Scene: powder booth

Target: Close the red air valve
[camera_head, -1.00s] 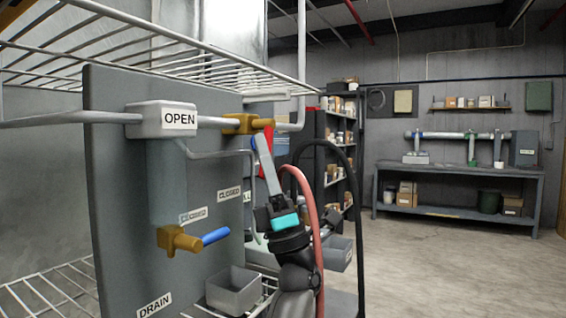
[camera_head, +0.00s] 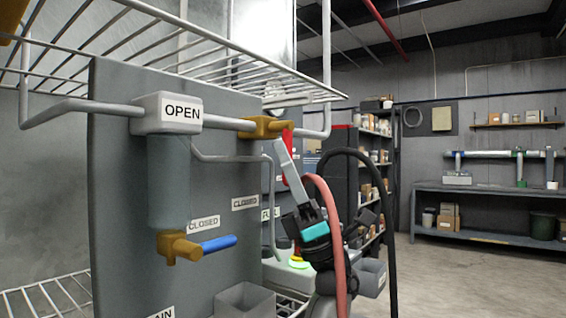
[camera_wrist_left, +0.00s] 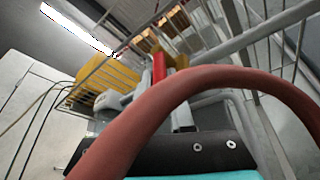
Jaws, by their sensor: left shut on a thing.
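The red air valve handle (camera_head: 285,178) hangs down and slants from a brass valve body (camera_head: 262,127) on the white pipe at the top right of the grey panel. My left gripper (camera_head: 286,152) is shut on this handle; its pale finger covers much of it. In the left wrist view the red handle (camera_wrist_left: 159,67) stands upright beyond the black gripper body, with a grey finger (camera_wrist_left: 183,117) next to it. A CLOSED label (camera_head: 245,202) is on the panel below the valve. My right gripper is not in view.
A second brass valve (camera_head: 178,247) with a blue handle (camera_head: 218,244) pointing right sits lower on the panel (camera_head: 115,220). A grey bin (camera_head: 245,298) is below it. A wire rack (camera_head: 190,50) overhangs. A pink hose (camera_head: 330,215) loops beside my gripper. Open floor lies right.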

